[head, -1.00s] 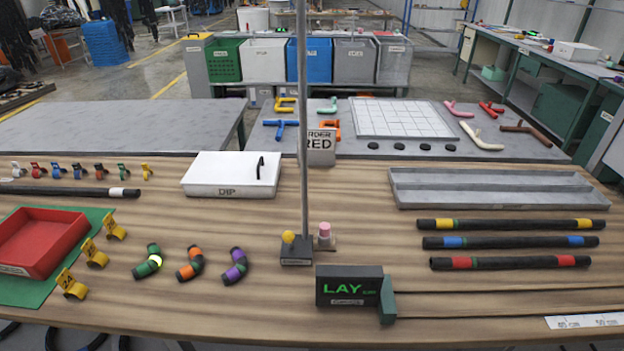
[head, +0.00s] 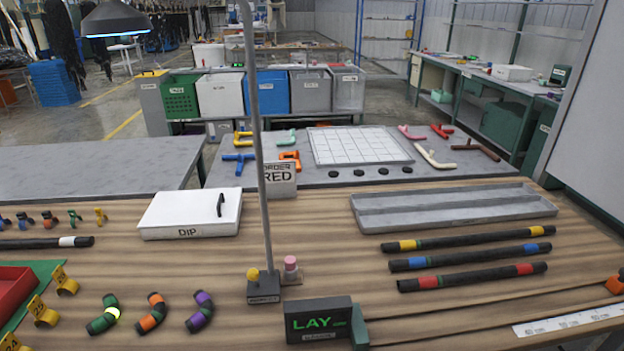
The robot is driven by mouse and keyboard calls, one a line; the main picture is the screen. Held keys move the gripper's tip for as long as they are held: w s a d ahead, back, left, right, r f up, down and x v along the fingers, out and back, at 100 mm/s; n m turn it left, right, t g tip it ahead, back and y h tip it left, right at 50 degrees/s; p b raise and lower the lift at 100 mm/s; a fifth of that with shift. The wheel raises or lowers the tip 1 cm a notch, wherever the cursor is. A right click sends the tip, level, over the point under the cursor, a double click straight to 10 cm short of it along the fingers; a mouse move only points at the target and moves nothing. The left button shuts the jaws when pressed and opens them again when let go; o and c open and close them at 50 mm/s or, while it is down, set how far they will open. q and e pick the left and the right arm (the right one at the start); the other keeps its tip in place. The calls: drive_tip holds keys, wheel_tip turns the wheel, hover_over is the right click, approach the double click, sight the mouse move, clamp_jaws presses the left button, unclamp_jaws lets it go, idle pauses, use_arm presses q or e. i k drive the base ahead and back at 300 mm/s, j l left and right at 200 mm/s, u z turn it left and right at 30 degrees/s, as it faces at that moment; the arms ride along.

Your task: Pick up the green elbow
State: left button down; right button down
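The green elbow (head: 101,324) lies on the wooden table at the lower left of the head view. It is a short bent dark piece with green parts and a bright yellow-green ring. An orange-banded elbow (head: 151,312) and a purple-banded elbow (head: 200,312) lie to its right in the same row, apart from it. Neither of my grippers is in view. Nothing touches the green elbow.
A red tray (head: 12,290) and yellow tags (head: 65,282) are left of the elbows. A thin post on a dark base (head: 263,291) and the LAY box (head: 318,320) stand to the right. A white DIP box (head: 190,213) sits behind. Banded hoses (head: 470,260) lie at right.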

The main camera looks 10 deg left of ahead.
sight(111, 304)
drive_tip(key=j+u, duration=0.35)
drive_tip(key=u, duration=0.15)
drive_tip(key=j+u, duration=0.35)
drive_tip(key=u, duration=0.15)
